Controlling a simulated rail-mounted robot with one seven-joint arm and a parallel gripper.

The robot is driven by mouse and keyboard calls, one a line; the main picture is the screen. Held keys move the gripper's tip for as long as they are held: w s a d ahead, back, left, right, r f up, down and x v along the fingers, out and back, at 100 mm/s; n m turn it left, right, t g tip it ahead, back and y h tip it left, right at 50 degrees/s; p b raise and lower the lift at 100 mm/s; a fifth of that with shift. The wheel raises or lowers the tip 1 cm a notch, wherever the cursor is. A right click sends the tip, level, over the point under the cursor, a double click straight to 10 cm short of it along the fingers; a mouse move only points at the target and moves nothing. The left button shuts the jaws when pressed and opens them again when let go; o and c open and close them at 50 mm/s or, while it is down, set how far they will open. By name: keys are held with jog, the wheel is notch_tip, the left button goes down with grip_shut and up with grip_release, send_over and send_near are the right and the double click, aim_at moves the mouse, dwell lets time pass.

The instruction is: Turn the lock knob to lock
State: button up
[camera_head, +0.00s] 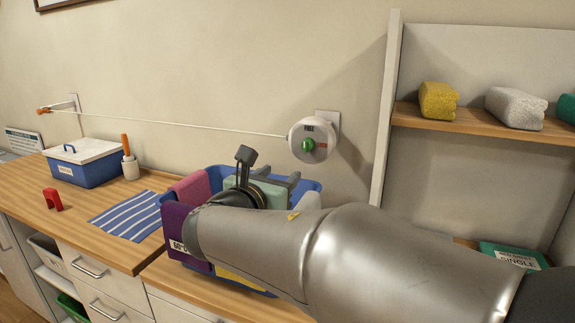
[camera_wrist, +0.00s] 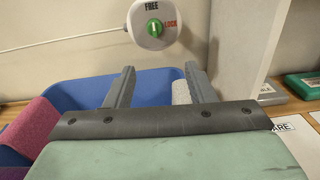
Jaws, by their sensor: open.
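The green lock knob (camera_head: 308,144) sits in the middle of a round white reel housing (camera_head: 325,153) on the wall. In the wrist view the knob (camera_wrist: 154,29) has its light mark pointing up toward the word FREE; red LOCK is at its right. A white line (camera_head: 190,127) runs left from the housing. My gripper (camera_head: 287,180) is open and empty, below and apart from the knob. In the wrist view its two fingers (camera_wrist: 160,72) point up toward the housing, one to each side below it.
A blue bin (camera_head: 313,187) with cloths and a sponge stands under my gripper. A shelf unit (camera_head: 384,130) with sponges rises close to the right of the housing. A blue lidded box (camera_head: 85,171) is at the left. The wall around the line is clear.

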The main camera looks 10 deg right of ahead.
aim_at(304, 146)
jog(key=shift+n+t, duration=0.3)
jog(key=shift+n, duration=0.1)
jog(key=x, duration=0.5)
jog(key=p+x, duration=0.1)
jog(key=x, duration=0.5)
jog(key=p+x, duration=0.1)
jog(key=x, duration=0.5)
jog(key=shift+w+a+r, duration=0.15)
jog(key=shift+w+a, duration=0.15)
jog(key=shift+c, duration=0.3)
jog(key=c, duration=0.9)
